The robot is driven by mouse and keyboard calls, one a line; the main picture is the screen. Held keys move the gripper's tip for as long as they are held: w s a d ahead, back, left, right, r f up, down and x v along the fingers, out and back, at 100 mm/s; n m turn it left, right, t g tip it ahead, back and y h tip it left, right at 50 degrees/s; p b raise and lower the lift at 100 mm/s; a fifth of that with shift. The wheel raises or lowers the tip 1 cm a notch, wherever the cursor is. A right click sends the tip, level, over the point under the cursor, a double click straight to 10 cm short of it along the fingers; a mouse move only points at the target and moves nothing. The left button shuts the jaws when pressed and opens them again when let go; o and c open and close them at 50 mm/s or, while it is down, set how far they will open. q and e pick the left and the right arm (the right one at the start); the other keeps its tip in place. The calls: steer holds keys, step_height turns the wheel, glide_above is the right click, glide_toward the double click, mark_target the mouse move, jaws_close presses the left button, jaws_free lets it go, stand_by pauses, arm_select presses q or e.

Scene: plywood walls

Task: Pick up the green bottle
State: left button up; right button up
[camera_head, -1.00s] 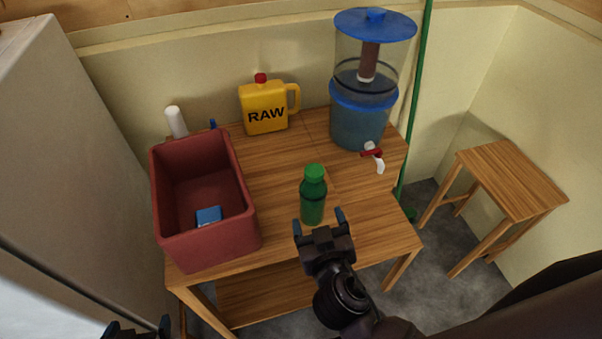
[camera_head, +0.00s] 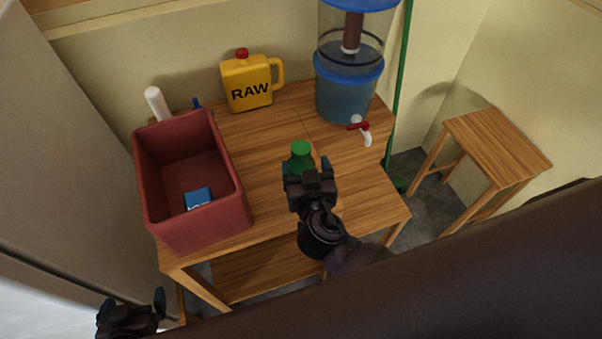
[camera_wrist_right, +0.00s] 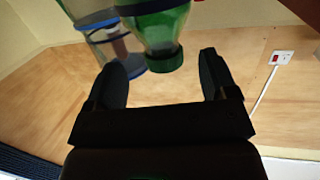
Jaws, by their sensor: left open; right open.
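The green bottle (camera_head: 301,154) stands on the wooden table. In the head view my right gripper hides its lower part. My right gripper (camera_head: 306,167) is open, with its fingers at either side of the bottle. In the right wrist view the bottle (camera_wrist_right: 160,30) shows at the top, with its dark green cap between the open fingertips of my right gripper (camera_wrist_right: 165,62). My left gripper (camera_head: 134,300) is open and empty at the lower left, in front of the table.
On the table (camera_head: 262,190) stand a red bin (camera_head: 215,222) with a blue packet (camera_head: 198,198) inside, a yellow RAW jug (camera_head: 246,82) and a blue water dispenser (camera_head: 345,98) with a red tap. A wooden stool (camera_head: 498,147) stands at right. A green pole (camera_head: 399,95) leans by the wall.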

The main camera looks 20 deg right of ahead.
mark_target(303, 159)
steer(key=shift+w, duration=0.4)
steer(key=p+x, duration=0.1)
steer(key=x, duration=0.2)
steer(key=shift+w+r, duration=0.1)
steer(key=shift+w+f, duration=0.2)
steer(key=shift+w, duration=0.3)
steer(key=c, duration=1.4)
jaws_close()
steer(key=shift+r, duration=0.15)
